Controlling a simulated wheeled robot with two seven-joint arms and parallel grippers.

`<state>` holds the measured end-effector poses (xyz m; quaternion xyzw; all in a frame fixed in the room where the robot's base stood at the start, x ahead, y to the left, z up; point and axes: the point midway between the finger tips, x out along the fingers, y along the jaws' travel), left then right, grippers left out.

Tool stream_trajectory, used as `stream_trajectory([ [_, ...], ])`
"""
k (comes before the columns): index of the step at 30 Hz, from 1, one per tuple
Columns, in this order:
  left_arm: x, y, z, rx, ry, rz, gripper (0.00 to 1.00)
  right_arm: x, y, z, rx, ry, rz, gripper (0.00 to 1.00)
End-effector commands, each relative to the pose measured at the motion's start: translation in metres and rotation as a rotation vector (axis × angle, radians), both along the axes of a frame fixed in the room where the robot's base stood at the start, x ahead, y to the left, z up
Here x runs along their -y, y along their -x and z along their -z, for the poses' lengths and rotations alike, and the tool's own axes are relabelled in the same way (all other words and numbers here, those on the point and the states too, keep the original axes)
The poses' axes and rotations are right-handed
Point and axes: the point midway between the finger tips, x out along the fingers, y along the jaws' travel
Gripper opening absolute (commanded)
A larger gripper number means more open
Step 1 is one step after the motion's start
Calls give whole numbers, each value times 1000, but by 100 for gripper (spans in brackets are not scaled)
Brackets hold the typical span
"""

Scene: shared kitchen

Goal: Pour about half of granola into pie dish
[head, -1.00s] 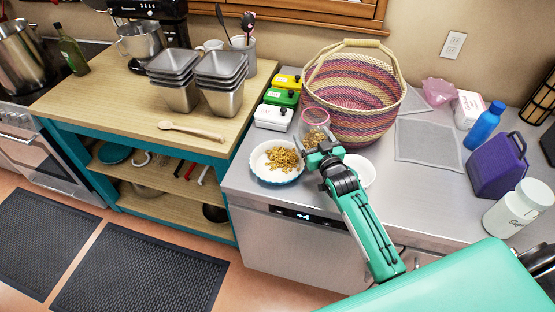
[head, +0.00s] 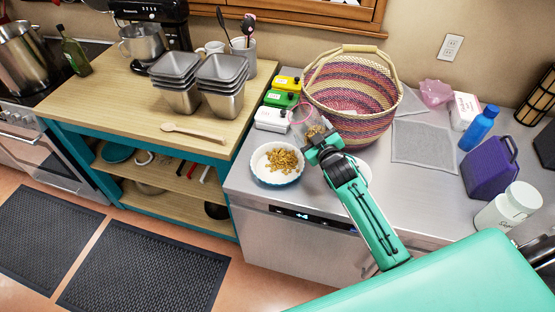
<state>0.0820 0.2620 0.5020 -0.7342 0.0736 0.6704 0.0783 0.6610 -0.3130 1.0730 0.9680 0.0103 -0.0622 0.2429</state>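The pie dish (head: 277,183) is white inside with a blue-green outside. It stands near the counter's front edge, with a heap of granola (head: 281,160) in it. My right gripper (head: 321,147) is to the right of the dish, shut on a clear container (head: 305,117) with a pinkish rim. The container is tilted, its mouth toward the upper left, and some granola (head: 316,132) shows in its lower part. No granola is seen falling. The gripper hides part of the container, and the fingertips are small in view. My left gripper is not in view.
A striped woven basket (head: 352,95) stands close behind the gripper. White, green and yellow boxes (head: 274,119) line the counter behind the dish. A white dish (head: 364,170) is partly hidden by my arm. A purple jug (head: 490,168) and white jar (head: 508,207) stand at right.

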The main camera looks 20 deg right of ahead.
Motion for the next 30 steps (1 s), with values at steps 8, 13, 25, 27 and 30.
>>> stream_trajectory([
  [8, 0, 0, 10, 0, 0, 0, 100, -4, -1, 15, -32, 135, 0, 52],
  [13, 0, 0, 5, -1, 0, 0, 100, -2, -1, 12, -51, 218, 0, 52],
  [25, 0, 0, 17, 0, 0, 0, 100, 6, 1, 31, -100, 411, 0, 52],
  [27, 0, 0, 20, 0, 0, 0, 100, 7, 1, 35, -109, 445, 0, 52],
  [30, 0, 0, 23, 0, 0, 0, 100, 7, 2, 41, -120, 494, -1, 52],
])
